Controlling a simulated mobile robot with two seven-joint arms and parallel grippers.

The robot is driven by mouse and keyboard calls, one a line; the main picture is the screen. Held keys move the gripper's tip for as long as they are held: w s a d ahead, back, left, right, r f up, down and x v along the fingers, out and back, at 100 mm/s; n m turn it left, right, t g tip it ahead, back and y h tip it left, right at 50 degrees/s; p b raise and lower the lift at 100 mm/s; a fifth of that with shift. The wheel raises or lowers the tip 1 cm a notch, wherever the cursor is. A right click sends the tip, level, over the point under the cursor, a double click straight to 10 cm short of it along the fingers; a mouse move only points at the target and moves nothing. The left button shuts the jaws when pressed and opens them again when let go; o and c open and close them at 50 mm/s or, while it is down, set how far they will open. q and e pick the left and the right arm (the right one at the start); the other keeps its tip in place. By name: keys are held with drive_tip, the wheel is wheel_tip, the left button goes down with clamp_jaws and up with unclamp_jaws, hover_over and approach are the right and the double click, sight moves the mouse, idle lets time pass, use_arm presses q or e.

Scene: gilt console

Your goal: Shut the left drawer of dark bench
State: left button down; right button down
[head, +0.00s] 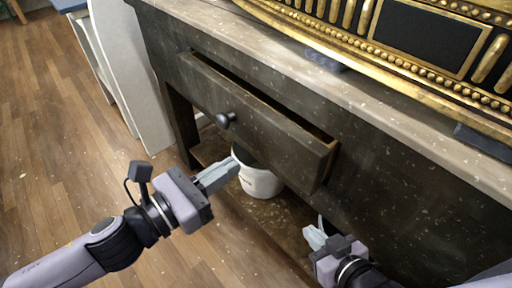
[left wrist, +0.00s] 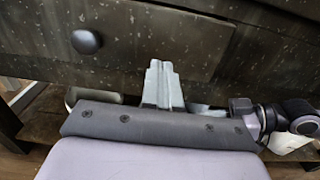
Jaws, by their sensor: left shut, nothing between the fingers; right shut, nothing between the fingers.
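The dark bench (head: 375,165) has a left drawer (head: 255,125) that stands partly pulled out, with a dark gap showing behind its front. A round dark knob (head: 225,120) sits on the drawer front; it also shows in the left wrist view (left wrist: 86,41). My left gripper (head: 232,168) is shut and empty, in front of and below the drawer front, right of the knob in the left wrist view. I cannot tell whether it touches the drawer. My right gripper (head: 312,236) is shut and empty, low in front of the bench, to the right of the drawer.
A white bucket (head: 262,182) stands on the bench's lower shelf (head: 262,217) under the drawer. A gilt ornate piece (head: 420,45) stands on the bench top (head: 235,28). White panels (head: 130,70) stand left of the bench. The wood floor (head: 60,130) is clear at left.

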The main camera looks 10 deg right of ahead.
sight(268, 140)
use_arm(q)
drive_tip(key=x, duration=0.5)
drive_tip(key=shift+w+d+b, duration=0.2)
drive_tip(key=shift+d+b, duration=0.1)
drive_tip(key=shift+b, duration=0.05)
drive_tip(key=shift+w+d, duration=0.4)
drive_tip(key=shift+d, duration=0.15)
drive_tip(key=shift+w+d, duration=0.15)
use_arm(e)
drive_tip(key=shift+w+a+r, duration=0.15)
drive_tip(key=shift+a+r, duration=0.1)
drive_tip(key=shift+a, duration=0.1)
use_arm(q)
drive_tip(key=shift+d, duration=0.1)
drive_tip(key=x, duration=0.4)
drive_tip(key=shift+w+d, duration=0.15)
drive_tip(key=shift+r, duration=0.15)
use_arm(e)
drive_tip(key=shift+f, duration=0.15)
drive_tip(key=shift+s, duration=0.3)
